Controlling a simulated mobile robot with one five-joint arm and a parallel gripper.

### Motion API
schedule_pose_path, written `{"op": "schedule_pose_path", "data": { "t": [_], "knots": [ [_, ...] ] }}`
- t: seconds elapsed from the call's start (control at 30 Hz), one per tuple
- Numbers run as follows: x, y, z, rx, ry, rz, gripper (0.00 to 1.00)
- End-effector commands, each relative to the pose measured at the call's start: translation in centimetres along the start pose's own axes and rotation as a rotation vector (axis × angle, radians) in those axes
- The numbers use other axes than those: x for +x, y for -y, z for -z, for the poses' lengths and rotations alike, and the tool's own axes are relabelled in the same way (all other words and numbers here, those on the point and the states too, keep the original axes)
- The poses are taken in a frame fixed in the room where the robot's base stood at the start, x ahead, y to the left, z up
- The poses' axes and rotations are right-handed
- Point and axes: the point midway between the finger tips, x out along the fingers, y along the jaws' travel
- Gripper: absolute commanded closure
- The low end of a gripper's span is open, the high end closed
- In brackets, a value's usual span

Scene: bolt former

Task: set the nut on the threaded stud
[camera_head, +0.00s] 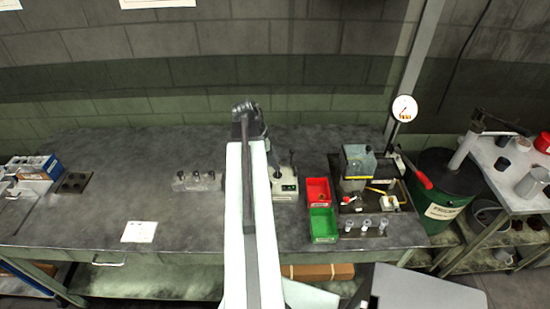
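My white arm reaches up the middle of the picture from the bottom edge. The dark end of it, where my gripper (246,118) is, shows over the back of the bench; its fingers are too small and dark to make out. I cannot pick out the nut or the threaded stud for certain. A pale block with several dark-topped upright pieces (200,181) stands on the bench left of my arm. Several small upright pieces (365,227) stand at the front of the dark fixture on the right. The arm hides part of the bench.
The grey bench (100,200) has free room at left. Right of my arm are a small device (284,186), a red bin (318,190), a green bin (323,226) and a machine (358,165) with a red-tipped lever. A green drum (440,190) stands beyond.

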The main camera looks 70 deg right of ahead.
Motion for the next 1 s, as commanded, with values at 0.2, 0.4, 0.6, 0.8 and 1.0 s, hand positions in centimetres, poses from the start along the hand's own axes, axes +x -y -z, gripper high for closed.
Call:
{"op": "schedule_pose_path", "data": {
  "t": [0.2, 0.4, 0.6, 0.8, 1.0],
  "knots": [
    [0.0, 0.0, 0.0, 0.0, 0.0, 0.0, 0.53],
    [-0.3, 0.0, 0.0, -0.001, 0.0, 0.0, 0.53],
    [-3.1, 0.1, 0.1, -0.003, 0.0, 0.001, 0.53],
    [-7.0, 0.1, 0.1, -0.002, 0.0, 0.0, 0.53],
    [-8.1, 0.1, -0.2, -0.001, 0.0, 0.0, 0.53]
  ]
}}
